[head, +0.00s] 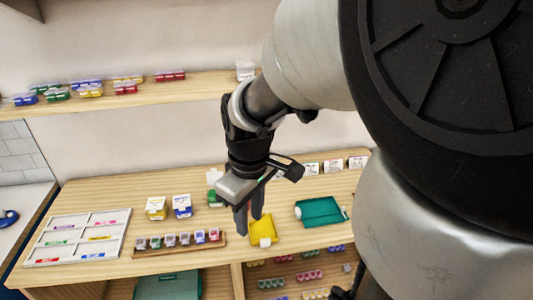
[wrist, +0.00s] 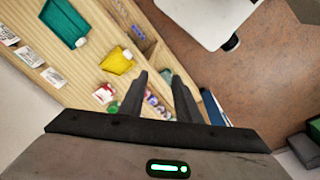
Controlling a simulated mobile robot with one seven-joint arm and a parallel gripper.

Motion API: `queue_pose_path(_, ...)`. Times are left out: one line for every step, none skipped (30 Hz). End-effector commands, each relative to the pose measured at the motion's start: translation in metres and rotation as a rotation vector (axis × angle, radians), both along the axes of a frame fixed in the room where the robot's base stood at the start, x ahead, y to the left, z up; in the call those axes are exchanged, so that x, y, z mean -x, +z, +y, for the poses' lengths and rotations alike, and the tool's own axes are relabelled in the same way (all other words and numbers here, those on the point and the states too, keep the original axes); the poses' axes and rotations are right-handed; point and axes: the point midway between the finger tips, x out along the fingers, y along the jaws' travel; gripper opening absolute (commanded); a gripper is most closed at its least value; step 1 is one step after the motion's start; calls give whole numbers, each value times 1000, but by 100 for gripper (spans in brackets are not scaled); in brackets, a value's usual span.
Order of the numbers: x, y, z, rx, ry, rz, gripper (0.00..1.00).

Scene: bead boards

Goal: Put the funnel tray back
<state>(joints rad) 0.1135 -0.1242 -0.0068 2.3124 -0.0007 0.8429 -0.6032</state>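Two trays with white spouts lie on the wooden worktop, and I cannot tell which one the task means. The yellow tray (head: 263,229) is near the front edge, its white spout toward that edge. The teal tray (head: 322,211) lies to its right, its white spout on the left. The wrist view shows the yellow tray (wrist: 117,61) and the teal tray (wrist: 66,22) to the left of my fingers. My gripper (head: 249,222) hangs just left of the yellow tray in the head view. Its fingers (wrist: 160,82) are apart with nothing held between them.
A wooden rack of small bead boxes (head: 180,248) stands left of my gripper. A white sectioned board (head: 48,247) lies at the far left. Yellow and blue boxes (head: 156,207) and white cards (head: 333,166) stand behind. Cubbies below hold beads and a teal bin (head: 168,286).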

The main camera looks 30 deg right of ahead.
Motion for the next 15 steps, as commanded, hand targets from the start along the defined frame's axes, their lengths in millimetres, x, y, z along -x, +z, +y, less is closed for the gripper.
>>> queue_pose_path(9,78,13,2,-64,-243,30)
queue_pose_path(18,83,18,-14,-117,-263,30)
queue_pose_path(29,89,23,-36,-180,-289,30)
queue_pose_path(36,92,26,-53,-224,-307,30)
queue_pose_path(43,95,29,-70,-265,-323,30)
queue_pose_path(51,97,33,-90,-313,-339,30)
queue_pose_path(56,99,35,-104,-344,-349,30)
queue_pose_path(61,100,36,-116,-372,-358,30)
queue_pose_path(65,101,38,-131,-402,-369,30)
queue_pose_path(68,102,39,-139,-420,-374,30)
queue_pose_path(70,102,39,-145,-433,-378,30)
queue_pose_path(71,102,40,-152,-447,-382,30)
queue_pose_path(72,102,40,-155,-453,-384,30)
queue_pose_path(73,103,40,-156,-459,-386,30)
queue_pose_path(73,103,39,-157,-463,-386,30)
